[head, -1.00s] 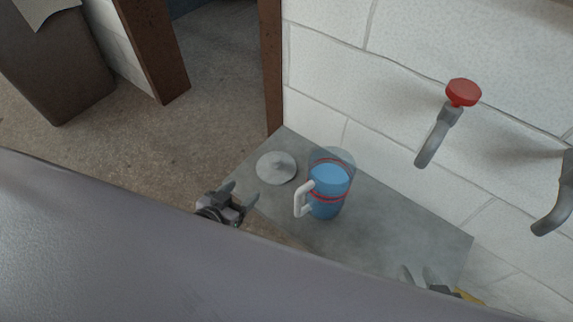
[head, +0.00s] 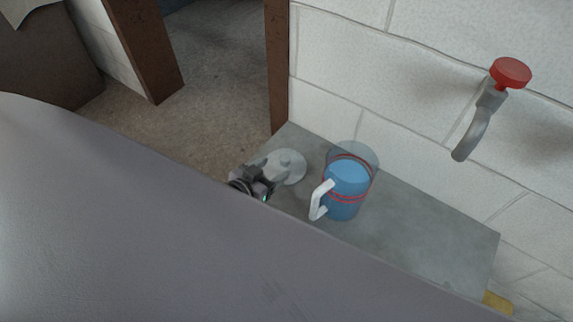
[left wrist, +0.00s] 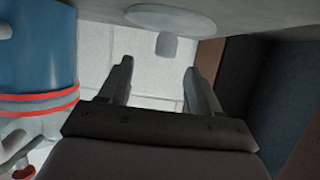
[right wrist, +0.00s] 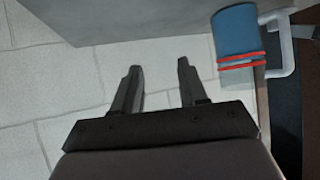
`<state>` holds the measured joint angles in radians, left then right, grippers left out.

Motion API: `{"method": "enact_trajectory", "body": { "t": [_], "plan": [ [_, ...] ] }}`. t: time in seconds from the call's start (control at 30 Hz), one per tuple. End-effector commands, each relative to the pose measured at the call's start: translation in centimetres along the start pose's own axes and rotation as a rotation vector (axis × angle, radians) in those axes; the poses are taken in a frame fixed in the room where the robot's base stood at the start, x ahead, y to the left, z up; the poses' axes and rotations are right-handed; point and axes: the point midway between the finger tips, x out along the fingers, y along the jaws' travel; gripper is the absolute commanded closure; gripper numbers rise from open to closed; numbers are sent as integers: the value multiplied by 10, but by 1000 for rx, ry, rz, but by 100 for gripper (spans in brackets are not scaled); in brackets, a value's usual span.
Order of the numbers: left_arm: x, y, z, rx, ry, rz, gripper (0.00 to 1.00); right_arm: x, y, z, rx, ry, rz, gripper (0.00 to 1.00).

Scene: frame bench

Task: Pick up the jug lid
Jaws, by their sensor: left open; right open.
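The jug lid (head: 291,168) is a pale grey disc with a small knob, lying at the left end of the grey bench top. In the left wrist view the lid (left wrist: 170,17) is at the top, its knob (left wrist: 167,45) pointing down in the picture. My left gripper (head: 268,177) is open and empty beside the lid, partly covering its near-left edge in the head view. The blue jug (head: 344,190), with red bands, a clear upper part and a white handle, stands right of the lid. My right gripper (right wrist: 159,66) is open and empty; the head view does not show it.
The bench top (head: 430,240) is bare right of the jug. A white block wall rises behind it, with a tap (head: 478,120) with a red knob above the bench. A brown post (head: 278,70) stands behind the bench's left end. A yellow thing (head: 497,303) shows at lower right.

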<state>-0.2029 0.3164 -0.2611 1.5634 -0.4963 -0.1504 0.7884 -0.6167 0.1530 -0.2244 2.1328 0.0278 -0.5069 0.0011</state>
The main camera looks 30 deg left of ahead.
Motion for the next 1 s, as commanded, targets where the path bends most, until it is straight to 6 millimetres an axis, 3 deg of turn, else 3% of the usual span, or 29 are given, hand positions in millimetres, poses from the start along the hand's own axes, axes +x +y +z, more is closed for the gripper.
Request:
{"method": "enact_trajectory", "body": {
  "t": [0.5,0.87,1.0],
  "plan": [
    [55,-8,0,0,1,-1,37,6,-12,-8,-23,47,-28,57],
    [60,-8,-1,0,-1,0,37,6,-14,-16,-29,59,-31,57],
    [60,-8,0,0,-1,0,79,6,-14,-16,-29,60,-31,57]
  ]
}}
